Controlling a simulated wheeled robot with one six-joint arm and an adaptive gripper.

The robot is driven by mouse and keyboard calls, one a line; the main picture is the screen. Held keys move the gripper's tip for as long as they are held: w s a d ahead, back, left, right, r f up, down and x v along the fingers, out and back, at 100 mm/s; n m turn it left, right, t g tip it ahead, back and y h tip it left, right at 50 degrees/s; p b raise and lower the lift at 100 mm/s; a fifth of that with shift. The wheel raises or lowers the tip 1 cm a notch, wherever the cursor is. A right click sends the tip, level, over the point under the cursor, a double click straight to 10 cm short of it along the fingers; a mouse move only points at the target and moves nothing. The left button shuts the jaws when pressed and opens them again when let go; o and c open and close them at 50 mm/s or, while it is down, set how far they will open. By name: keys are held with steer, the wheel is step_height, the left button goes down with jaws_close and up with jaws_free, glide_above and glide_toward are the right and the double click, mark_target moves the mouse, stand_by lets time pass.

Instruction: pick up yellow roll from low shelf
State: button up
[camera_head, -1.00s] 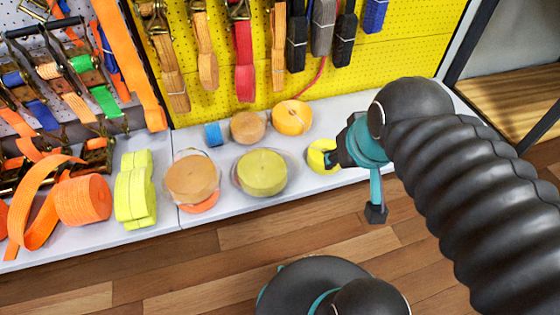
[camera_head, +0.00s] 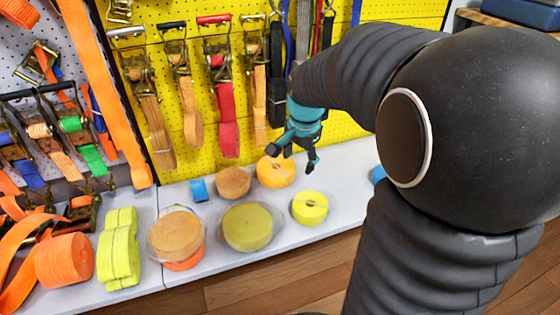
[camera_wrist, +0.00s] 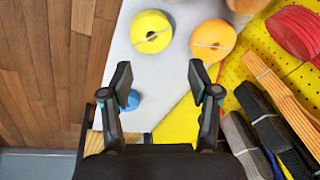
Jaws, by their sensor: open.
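The yellow roll (camera_head: 309,208) lies flat on the low grey-white shelf (camera_head: 345,180), at the right end of the row of rolls. A pale band crosses it. In the wrist view the yellow roll (camera_wrist: 151,31) is near the top, beyond the fingertips and roughly between their lines. My gripper (camera_head: 293,158) is open and empty, above the shelf and behind the roll, near the yellow wall. In the wrist view my gripper (camera_wrist: 160,78) shows both fingers spread with nothing between them. It does not touch the roll.
An orange roll (camera_head: 276,171) lies close behind and left of the yellow one. A yellow-green roll in clear wrap (camera_head: 247,227) lies to the left. A blue roll (camera_wrist: 130,100) sits near the left finger. Straps hang on the yellow pegboard (camera_head: 347,123).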

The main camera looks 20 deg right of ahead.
steer(key=w+d+f+m+g, duration=0.1)
steer(key=w+d+f+m, duration=0.4)
steer(key=w+f, duration=0.15)
steer(key=m+g, duration=0.1)
steer(key=m, duration=0.3)
glide_toward(309, 195)
steer(key=f, duration=0.6)
steer(key=shift+w+d+f, duration=0.15)
steer(key=shift+d, duration=0.05)
steer(key=shift+f, duration=2.9)
steer(key=c, duration=1.1)
steer(key=shift+r, duration=0.1)
jaws_close()
